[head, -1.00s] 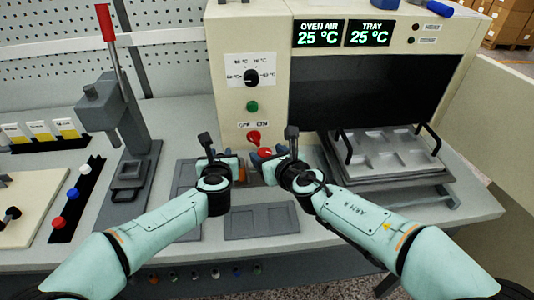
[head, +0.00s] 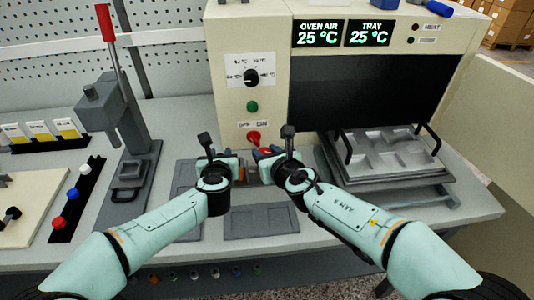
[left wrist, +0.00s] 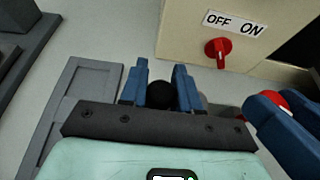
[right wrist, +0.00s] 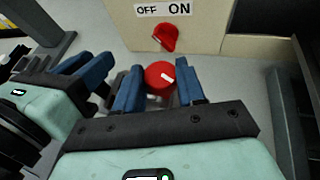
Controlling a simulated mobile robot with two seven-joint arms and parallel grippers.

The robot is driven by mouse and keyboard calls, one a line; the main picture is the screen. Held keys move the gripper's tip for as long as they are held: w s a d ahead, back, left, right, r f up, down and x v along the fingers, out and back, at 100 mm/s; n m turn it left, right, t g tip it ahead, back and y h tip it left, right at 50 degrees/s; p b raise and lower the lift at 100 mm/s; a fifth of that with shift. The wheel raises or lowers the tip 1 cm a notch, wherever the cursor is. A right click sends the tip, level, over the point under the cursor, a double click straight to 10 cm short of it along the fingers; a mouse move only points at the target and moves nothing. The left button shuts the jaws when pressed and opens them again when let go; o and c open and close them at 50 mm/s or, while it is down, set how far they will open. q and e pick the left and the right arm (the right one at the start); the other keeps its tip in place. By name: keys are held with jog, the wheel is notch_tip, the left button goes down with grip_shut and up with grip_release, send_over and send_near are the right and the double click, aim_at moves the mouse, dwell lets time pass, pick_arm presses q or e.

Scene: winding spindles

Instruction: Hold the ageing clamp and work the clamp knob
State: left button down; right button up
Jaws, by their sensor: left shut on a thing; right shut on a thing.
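The ageing clamp lies low in front of the oven's control panel, mostly hidden by my grippers. Its black rounded end (left wrist: 160,95) shows between the blue fingers of my left gripper (left wrist: 160,85), which is shut on it. The red clamp knob (right wrist: 160,77), with a white mark on its face, sits between the fingers of my right gripper (right wrist: 157,88), which is shut on it. In the head view, the left gripper (head: 232,156) and the right gripper (head: 268,154) are close side by side. Whether the clamp touches the bench cannot be told.
The oven's red OFF/ON switch (head: 253,136) is just behind the grippers. A tray with handles (head: 390,155) stands to the right at the oven mouth. A lever press (head: 125,140) stands left. A grey flat plate (head: 261,221) lies in front on the bench.

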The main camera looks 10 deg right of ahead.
jog(key=shift+a+m+h, duration=0.3)
jog(key=shift+m+h, duration=0.2)
jog(key=shift+h, duration=0.1)
jog(key=shift+m+h, duration=1.6)
jog(key=shift+h, duration=0.3)
jog(key=o, duration=1.1)
jog(key=shift+c, duration=0.2)
jog(key=shift+s, duration=0.1)
jog(key=d+v, duration=0.1)
jog(key=v, duration=1.1)
jog(key=shift+a+f, duration=0.15)
jog(key=shift+a, duration=0.3)
